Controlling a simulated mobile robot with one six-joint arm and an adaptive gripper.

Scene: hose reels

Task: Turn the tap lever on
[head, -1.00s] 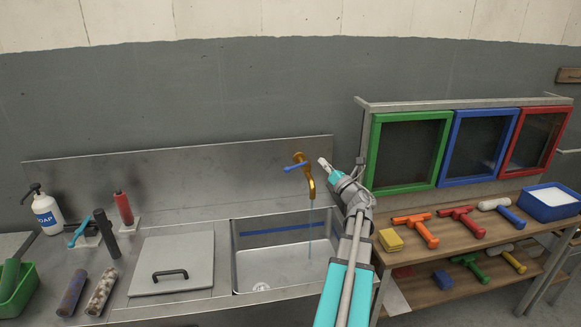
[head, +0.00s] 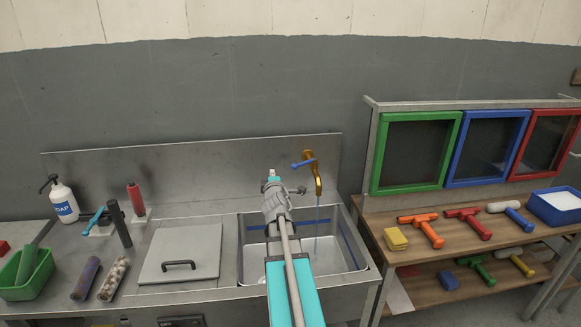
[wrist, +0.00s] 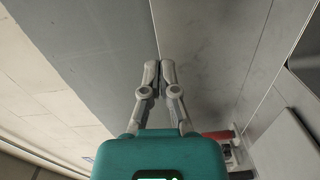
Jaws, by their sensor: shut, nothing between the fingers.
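The brass tap (head: 317,172) rises at the back of the sink, with a blue lever (head: 303,163) pointing left from its top. A thin bluish stream of water (head: 316,228) runs from the spout down into the sink (head: 348,268). My gripper (head: 273,174) is left of the tap and lever in the head view, apart from the lever as far as I can tell; depth is unclear. In the wrist view its two fingers (wrist: 160,68) are together and empty, with the grey metal back panel (wrist: 203,50) beyond. My arm hides part of the sink.
Left of the sink are a lid with a black handle (head: 180,252), a soap bottle (head: 63,203), upright handles and a green bin (head: 27,272). At right, a wooden bench (head: 375,222) holds squeegee-like tools and a yellow sponge (head: 396,239), below coloured frames (head: 418,150).

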